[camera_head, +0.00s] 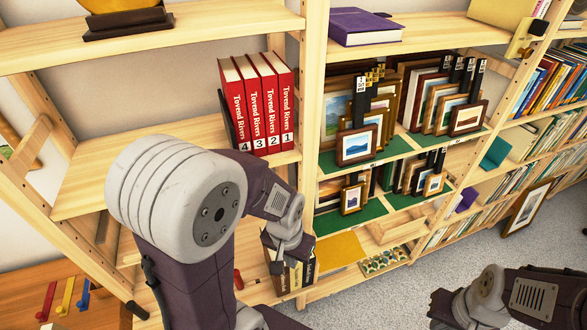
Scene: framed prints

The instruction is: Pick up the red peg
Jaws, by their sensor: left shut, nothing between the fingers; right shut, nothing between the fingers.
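The red peg (47,301) lies on the orange-brown wooden surface at the lower left, beside a yellow peg (66,296) and a blue peg (84,296). The pegs are slim, with a wider end toward the front, and they lie apart from one another. My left gripper (286,262) is shut and empty, pointing down in front of dark books on the lower shelf, far to the right of the red peg. My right gripper (440,308) is low at the right, over the grey floor, seen small and dark; it looks shut and holds nothing visible.
Red numbered books (256,105) stand on the middle shelf behind my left arm. Framed prints (357,145) fill green-lined bays at center right. A small red item (238,280) shows beside my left arm. Carpet (400,285) is clear at lower right.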

